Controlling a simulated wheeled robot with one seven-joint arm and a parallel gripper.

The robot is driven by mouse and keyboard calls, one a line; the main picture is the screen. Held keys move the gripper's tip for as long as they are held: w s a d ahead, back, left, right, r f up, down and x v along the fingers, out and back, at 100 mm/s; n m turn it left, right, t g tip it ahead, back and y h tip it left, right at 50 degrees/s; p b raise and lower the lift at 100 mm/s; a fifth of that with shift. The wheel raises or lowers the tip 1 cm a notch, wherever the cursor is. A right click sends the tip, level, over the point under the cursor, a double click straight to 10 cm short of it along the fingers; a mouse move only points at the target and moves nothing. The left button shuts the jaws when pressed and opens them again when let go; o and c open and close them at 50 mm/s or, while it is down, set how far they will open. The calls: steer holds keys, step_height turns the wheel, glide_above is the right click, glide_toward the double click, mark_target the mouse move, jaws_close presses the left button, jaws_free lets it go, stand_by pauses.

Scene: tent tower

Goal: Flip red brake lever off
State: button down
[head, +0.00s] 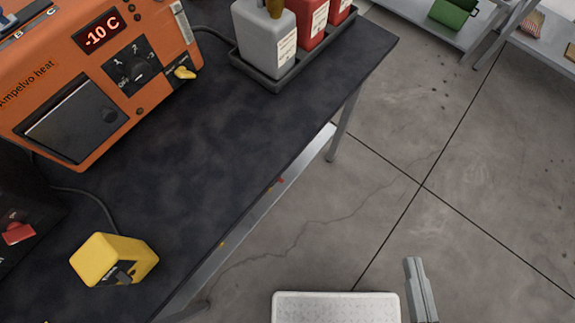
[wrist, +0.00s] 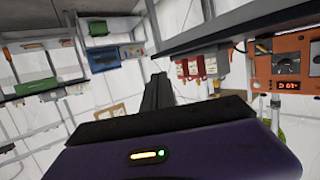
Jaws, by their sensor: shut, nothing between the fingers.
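A small red lever-like part (head: 281,181) shows at the metal rail under the front edge of the dark workbench (head: 215,140) in the head view. It is too small to tell its position. A red switch (head: 18,233) sits on a dark box at the left edge of the same view. I cannot tell which of the two is the brake lever. My gripper (wrist: 157,85) shows in the wrist view with its dark fingers together, empty, and apart from the bench and the things on it. I cannot make out its fingers in the head view.
An orange heater unit (head: 60,75) reading -10 C, a yellow box (head: 112,262) and a tray (head: 262,78) of grey and red bottles stand on the bench. Shelves with a green box (head: 453,12) are at the back right.

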steer(key=w+a+f+n+g+y+b, duration=0.15)
steer(key=w+f+b, duration=0.3)
steer(key=f, duration=0.85)
steer(key=w+a+f+n+g+b, duration=0.15)
steer(key=w+f+b, duration=0.35)
steer(key=f, duration=0.8)
steer(key=w+a+f+n+g+y+b, duration=0.2)
steer(key=w+a+f+n+y+b, duration=0.1)
steer(key=w+a+f, duration=0.3)
steer(key=w+a+f+n+g+y+b, duration=0.3)
steer(key=w+a, duration=0.5)
steer(key=w, duration=0.3)
step_height(320, 180, down, 4)
steer(key=n+b, duration=0.1)
steer(key=b, duration=0.1)
steer(key=shift+w+a+r+g+b, duration=0.2)
steer(key=shift+a+g+b, duration=0.05)
steer(key=shift+g+b, duration=0.05)
steer(key=shift+f+y, duration=0.1)
steer(key=shift+y, duration=0.15)
